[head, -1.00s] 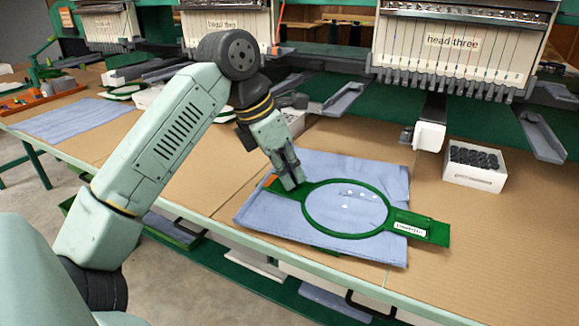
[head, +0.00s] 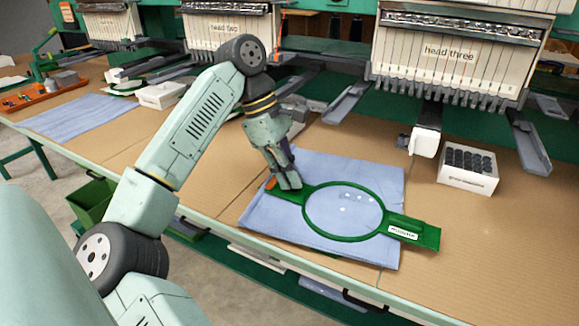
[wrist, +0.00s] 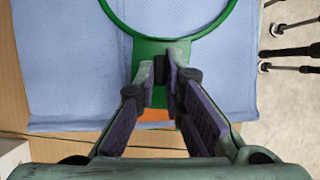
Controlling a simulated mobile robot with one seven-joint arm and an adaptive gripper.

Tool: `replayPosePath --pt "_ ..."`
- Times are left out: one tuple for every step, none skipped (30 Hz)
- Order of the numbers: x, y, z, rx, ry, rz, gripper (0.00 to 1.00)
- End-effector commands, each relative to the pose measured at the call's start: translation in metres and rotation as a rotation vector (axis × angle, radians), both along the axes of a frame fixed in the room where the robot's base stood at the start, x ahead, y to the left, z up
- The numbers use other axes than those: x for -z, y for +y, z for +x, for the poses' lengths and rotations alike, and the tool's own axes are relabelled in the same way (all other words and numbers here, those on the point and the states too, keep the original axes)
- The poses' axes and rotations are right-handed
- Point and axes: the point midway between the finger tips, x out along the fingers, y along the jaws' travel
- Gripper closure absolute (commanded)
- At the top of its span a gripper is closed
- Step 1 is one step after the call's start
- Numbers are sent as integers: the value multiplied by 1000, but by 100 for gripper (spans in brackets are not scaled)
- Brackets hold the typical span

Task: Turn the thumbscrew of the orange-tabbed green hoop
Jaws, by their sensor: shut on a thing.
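The green hoop (head: 305,215) lies on a blue cloth (head: 262,212), around a round patch of it. Its orange tab (head: 271,183) is at its left end in the head view; in the wrist view the orange tab (wrist: 155,125) shows between my fingers. My gripper (head: 291,184) points down at that end, and in the wrist view my gripper (wrist: 161,70) is shut on a small dark piece, the thumbscrew (wrist: 160,68), on the green bracket. The fingers hide most of the thumbscrew.
A white box of dark spools (head: 468,168) stands at the right back. The sewing head marked head three (head: 450,50) overhangs the table behind the hoop. Another blue cloth (head: 85,115) lies at the left. The brown tabletop right of the hoop is clear.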

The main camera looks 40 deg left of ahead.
Motion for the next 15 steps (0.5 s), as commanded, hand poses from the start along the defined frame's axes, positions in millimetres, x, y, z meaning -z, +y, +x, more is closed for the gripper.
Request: replayPosePath --pt "-2 0 0 20 1 0 100" --pt "-2 0 0 30 1 0 100" --pt "-1 0 1 43 1 -1 100" --pt "-1 0 1 51 1 0 100" --pt "-1 0 1 58 1 -1 100" --pt "0 0 1 67 1 0 100" --pt "0 0 1 72 1 0 100" --pt "0 0 1 77 1 -1 100" --pt "0 0 1 81 1 -1 100" --pt "0 0 1 83 1 -1 100" --pt "0 0 1 84 1 -1 100" --pt "0 0 1 86 1 -1 100" --pt "1 0 1 87 1 0 100" --pt "1 0 1 87 1 0 100" --pt "1 0 1 88 0 0 100"
